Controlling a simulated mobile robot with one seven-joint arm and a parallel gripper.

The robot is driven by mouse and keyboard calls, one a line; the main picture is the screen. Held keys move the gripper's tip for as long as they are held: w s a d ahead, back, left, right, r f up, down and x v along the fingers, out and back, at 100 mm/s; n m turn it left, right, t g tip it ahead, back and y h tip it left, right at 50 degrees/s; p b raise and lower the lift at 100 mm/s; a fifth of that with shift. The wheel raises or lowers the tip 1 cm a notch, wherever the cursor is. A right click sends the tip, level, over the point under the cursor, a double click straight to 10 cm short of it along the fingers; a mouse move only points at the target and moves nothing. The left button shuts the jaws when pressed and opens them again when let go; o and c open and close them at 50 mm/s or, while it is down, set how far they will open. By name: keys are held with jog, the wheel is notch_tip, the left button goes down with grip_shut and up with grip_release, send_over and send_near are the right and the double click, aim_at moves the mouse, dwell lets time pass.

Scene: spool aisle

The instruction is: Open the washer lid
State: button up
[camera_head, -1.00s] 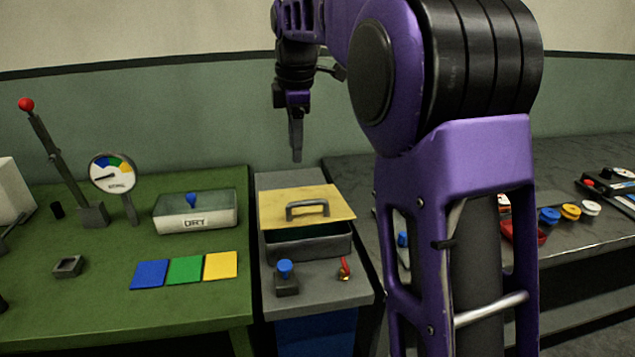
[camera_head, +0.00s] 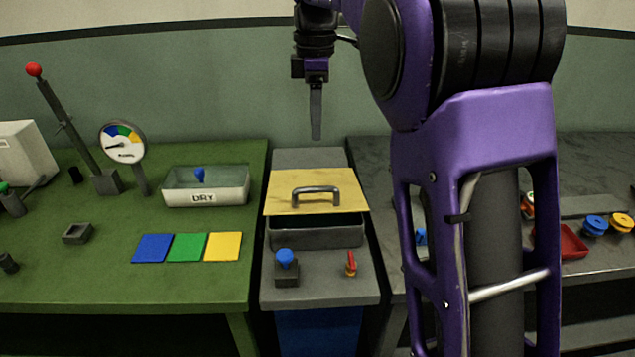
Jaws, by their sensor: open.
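The washer (camera_head: 315,237) is a dark grey box on a narrow grey stand in the middle. Its yellow lid (camera_head: 283,190) has a dark grey bar handle (camera_head: 316,196) on top. The lid is tilted, and a dark gap shows under its front edge. My gripper (camera_head: 316,135) hangs pointing down above and behind the lid, apart from the handle, with nothing seen in it. Only one finger shows clearly from this side.
A blue-knobbed block (camera_head: 287,268) and a small red lever (camera_head: 351,264) stand in front of the washer. A DRY tray (camera_head: 206,190) and coloured cards (camera_head: 187,247) lie on the green table at left. A red tray (camera_head: 570,243) and spools (camera_head: 595,225) are at right.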

notch_tip(320, 180, down, 14)
jog(key=b, duration=0.3)
grip_shut()
dwell(1.4)
